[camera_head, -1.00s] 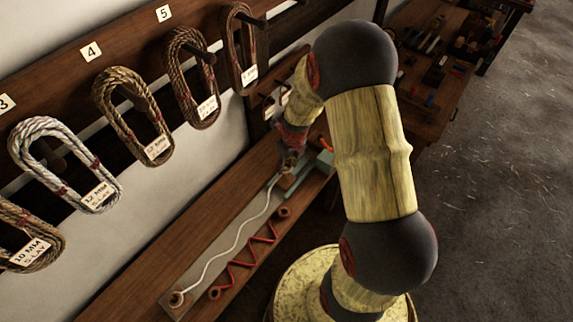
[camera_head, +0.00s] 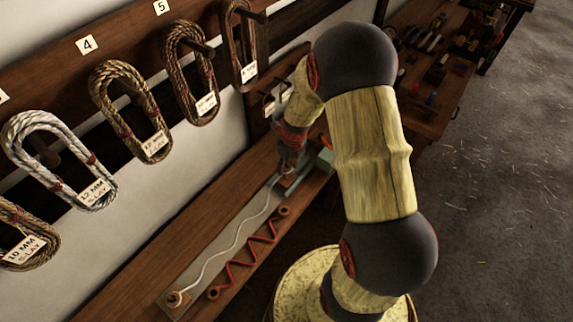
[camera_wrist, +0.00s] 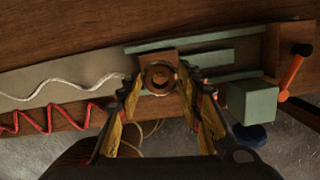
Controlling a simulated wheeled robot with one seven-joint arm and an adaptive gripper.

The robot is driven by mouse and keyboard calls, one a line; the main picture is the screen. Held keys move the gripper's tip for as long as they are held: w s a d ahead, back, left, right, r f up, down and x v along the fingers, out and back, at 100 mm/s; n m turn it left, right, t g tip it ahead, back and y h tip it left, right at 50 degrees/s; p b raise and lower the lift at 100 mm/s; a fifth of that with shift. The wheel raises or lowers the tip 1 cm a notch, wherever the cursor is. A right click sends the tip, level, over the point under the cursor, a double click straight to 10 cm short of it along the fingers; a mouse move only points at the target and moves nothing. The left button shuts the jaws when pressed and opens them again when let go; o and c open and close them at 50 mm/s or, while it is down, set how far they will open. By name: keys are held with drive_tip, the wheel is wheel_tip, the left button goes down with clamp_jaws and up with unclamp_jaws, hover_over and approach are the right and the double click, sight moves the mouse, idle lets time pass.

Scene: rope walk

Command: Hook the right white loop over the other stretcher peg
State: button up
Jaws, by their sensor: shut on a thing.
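The white cord (camera_head: 234,240) runs wavy along the pale strip of the bench. Its left end loop (camera_head: 175,298) sits at the strip's near left end. In the wrist view the cord (camera_wrist: 70,85) leads to my gripper (camera_wrist: 160,80). The fingers are shut on the right white loop (camera_wrist: 160,77), a brown ring between the tips. The ring is over a small wooden block (camera_wrist: 144,58), at the stretcher peg's place. I cannot tell whether it is around the peg or just above it. In the head view my gripper (camera_head: 289,163) hides this end.
A red zigzag cord (camera_head: 250,253) with ring ends lies beside the white one. A green block (camera_wrist: 251,101) and an orange-handled crank (camera_wrist: 295,64) stand right of the gripper. Rope coils (camera_head: 131,108) hang on the wall rack. A tool bench (camera_head: 430,70) stands behind.

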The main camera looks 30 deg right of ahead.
drive_tip(key=shift+f+b, duration=0.55)
drive_tip(key=shift+f, duration=0.75)
drive_tip(key=shift+f, duration=0.35)
drive_tip(key=shift+f+b, duration=0.65)
drive_tip(key=shift+f, duration=0.4)
drive_tip(key=o, duration=1)
drive_tip(key=shift+r, duration=0.1)
drive_tip(key=r, duration=0.4)
drive_tip(key=s+r, duration=0.1)
drive_tip(key=r, duration=0.6)
drive_tip(key=shift+s+d+r, duration=0.2)
drive_tip(key=shift+s+r, duration=0.15)
drive_tip(key=shift+s, duration=0.05)
